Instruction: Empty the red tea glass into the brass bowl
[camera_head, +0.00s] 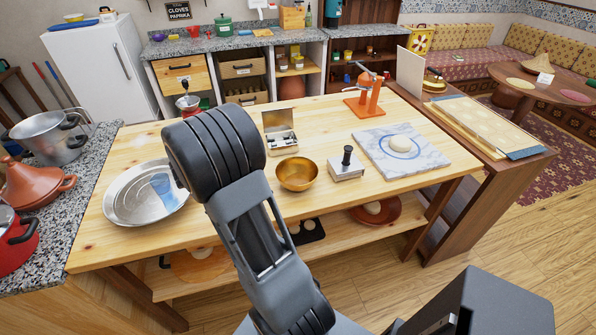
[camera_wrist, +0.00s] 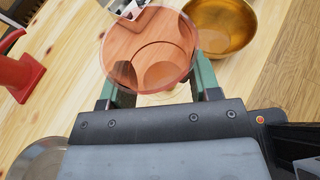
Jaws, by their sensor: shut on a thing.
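The red tea glass (camera_wrist: 150,48) is between the fingers of my gripper (camera_wrist: 160,90) in the wrist view. Its wide round rim faces the wrist camera, and the inside looks reddish and see-through. I cannot tell what it contains. My gripper is shut on the glass. The brass bowl (camera_head: 297,174) stands upright on the wooden table, just right of my arm in the head view. In the head view my arm hides the gripper and the glass.
A round metal tray (camera_head: 118,207) with a blue glass (camera_head: 163,188) is at the table's left. A metal box (camera_head: 279,138) stands behind the bowl, and a small press-like block (camera_head: 346,167) right of it. A marble board (camera_head: 430,160) lies farther right.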

